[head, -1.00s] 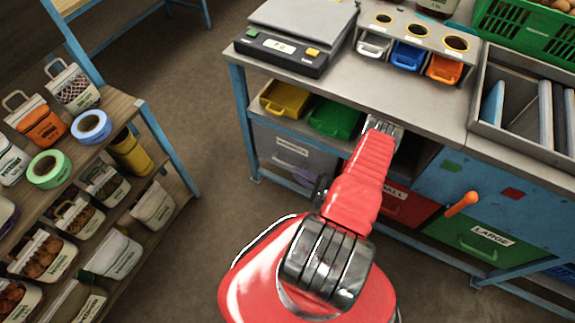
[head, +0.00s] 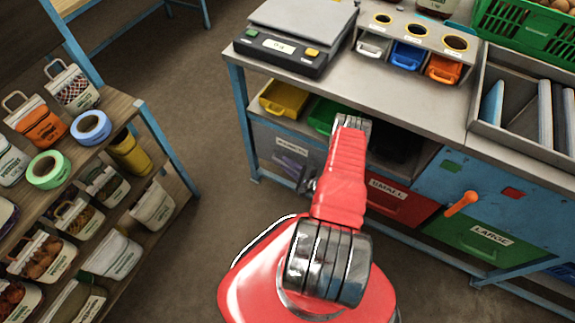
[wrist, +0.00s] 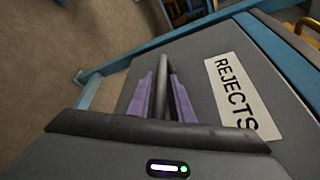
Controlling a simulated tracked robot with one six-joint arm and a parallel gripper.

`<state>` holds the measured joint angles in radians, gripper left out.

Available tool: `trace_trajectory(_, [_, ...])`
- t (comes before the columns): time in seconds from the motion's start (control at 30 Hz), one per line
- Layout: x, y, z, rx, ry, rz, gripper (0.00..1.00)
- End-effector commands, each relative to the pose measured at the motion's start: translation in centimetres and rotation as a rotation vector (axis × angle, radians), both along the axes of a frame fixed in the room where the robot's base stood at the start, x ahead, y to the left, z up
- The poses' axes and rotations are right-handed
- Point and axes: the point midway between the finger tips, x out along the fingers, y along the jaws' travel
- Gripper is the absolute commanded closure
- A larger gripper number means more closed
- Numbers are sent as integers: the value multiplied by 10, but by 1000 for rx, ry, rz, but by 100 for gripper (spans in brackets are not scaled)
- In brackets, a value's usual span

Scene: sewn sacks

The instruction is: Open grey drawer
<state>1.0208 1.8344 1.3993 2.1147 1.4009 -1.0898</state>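The grey drawer (head: 262,140) is shut, flush in the bench front under the worktop, at the left end in the head view. In the wrist view its grey front (wrist: 195,75) bears a white REJECTS label (wrist: 231,92). Its dark grey bar handle (wrist: 161,88) runs lengthwise between my gripper's two purple fingers. My gripper (wrist: 161,76) is open, with one finger on each side of the handle and narrow gaps showing. In the head view my gripper (head: 291,165) is at the drawer front, partly hidden by my red arm.
Yellow (head: 284,99) and green (head: 322,115) bins sit on the shelf above the drawer. A red drawer (head: 400,203) and a green LARGE drawer (head: 480,238) are to the right. A goods shelf (head: 140,105) stands left, with clear floor between.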

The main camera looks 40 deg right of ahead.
Motion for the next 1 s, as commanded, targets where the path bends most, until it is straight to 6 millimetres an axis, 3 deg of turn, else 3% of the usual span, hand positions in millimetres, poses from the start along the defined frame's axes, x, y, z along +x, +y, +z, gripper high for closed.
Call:
trace_trajectory(0.33, [0, 1, 0, 0, 1, 1, 100])
trace_trajectory(1.0, [1, 10, -1, 3, 3, 8, 100])
